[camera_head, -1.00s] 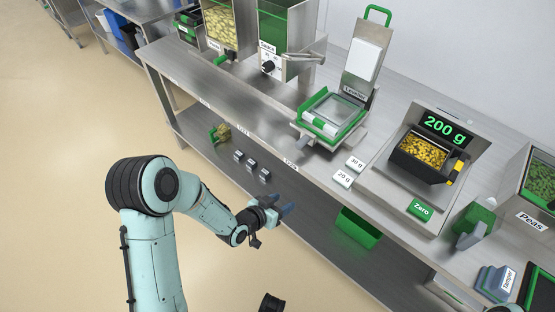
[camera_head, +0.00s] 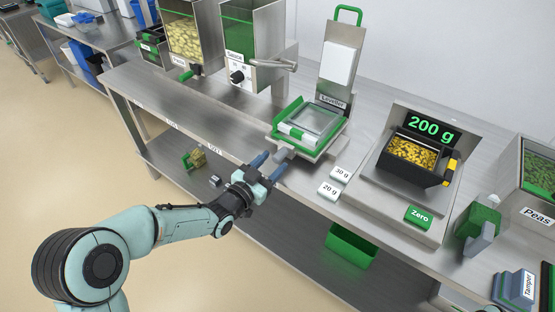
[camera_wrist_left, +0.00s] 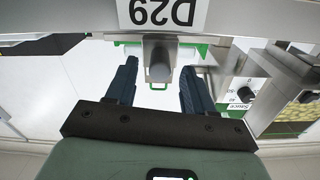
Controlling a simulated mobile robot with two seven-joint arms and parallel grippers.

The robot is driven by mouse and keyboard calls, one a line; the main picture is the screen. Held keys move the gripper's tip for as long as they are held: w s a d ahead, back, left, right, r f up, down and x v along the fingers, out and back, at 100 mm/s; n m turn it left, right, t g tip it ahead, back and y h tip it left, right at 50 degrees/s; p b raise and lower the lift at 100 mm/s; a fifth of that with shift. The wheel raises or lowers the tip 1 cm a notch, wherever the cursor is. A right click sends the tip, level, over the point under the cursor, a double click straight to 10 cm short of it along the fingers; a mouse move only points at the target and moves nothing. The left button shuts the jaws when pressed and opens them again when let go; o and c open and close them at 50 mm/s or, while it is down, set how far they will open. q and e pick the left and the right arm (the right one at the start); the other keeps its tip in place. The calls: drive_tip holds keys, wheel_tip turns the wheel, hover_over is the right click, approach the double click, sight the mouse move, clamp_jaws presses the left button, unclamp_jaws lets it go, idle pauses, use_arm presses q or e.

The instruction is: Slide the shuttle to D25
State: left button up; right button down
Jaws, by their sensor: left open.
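The shuttle (camera_head: 322,152) is a metal carriage at the bench's front edge, carrying a green-framed tray (camera_head: 307,122) with a clear top under the upright Leveller plate (camera_head: 340,70). Its grey handle (camera_head: 283,155) sticks out toward me. My left gripper (camera_head: 270,165) is open just in front of this handle. In the left wrist view the handle (camera_wrist_left: 160,68) sits between the two spread fingers (camera_wrist_left: 158,75), with gaps on both sides. The bench-edge label D29 (camera_wrist_left: 163,12) shows upside down there. D25 cannot be read clearly. My right gripper is not in view.
Left along the bench stand the hoppers (camera_head: 250,45). To the right are the 30 g and 20 g blocks (camera_head: 335,182), the scale reading 200 g (camera_head: 430,128) and its black tray of yellow pieces (camera_head: 415,165). The bench front strip left of the shuttle (camera_head: 200,125) looks clear.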

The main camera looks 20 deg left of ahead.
sight(274, 160)
use_arm(q)
drive_tip(key=shift+x, duration=1.6)
clamp_jaws()
drive_tip(key=shift+a, duration=0.1)
